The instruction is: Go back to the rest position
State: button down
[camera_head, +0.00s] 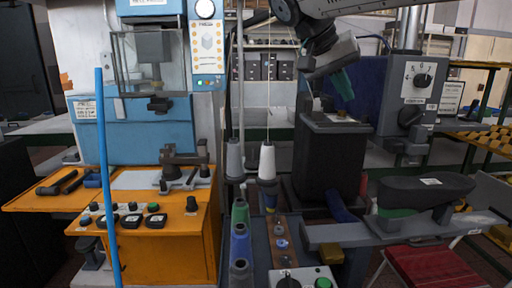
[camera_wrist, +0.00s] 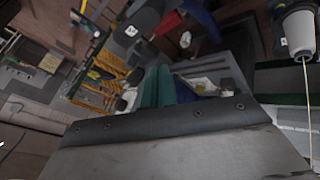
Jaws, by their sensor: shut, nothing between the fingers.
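My gripper (camera_head: 343,86) hangs at the upper middle right of the head view, below my dark arm. Its green fingers are together and point down and to the right, with nothing held. They hang above the tall black box (camera_head: 325,165), apart from it as far as I can tell. In the wrist view my gripper (camera_wrist: 157,88) shows as green fingers past the edge of a large grey body, which hides the lower part of that picture.
Thread cones (camera_head: 267,162) and spools stand on a rack left of the black box. An orange machine table (camera_head: 165,250) with a blue pole (camera_head: 107,180) is at left. A dark shoe last (camera_head: 425,192) sits at right above a red stool (camera_head: 432,268).

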jog(key=s+d+f+n+y, duration=0.2)
jog(key=s+d+f+y, duration=0.1)
jog(key=s+f, duration=0.9)
jog(key=s+d+f+n+g+y, duration=0.1)
jog(key=s+d+f+n+y, duration=0.2)
jog(key=s+f, duration=0.8)
jog(key=s+d+y, duration=0.1)
jog(key=s, duration=0.6)
jog(key=shift+s+d+f, duration=0.4)
jog(key=shift+w, duration=0.1)
dwell(0.9)
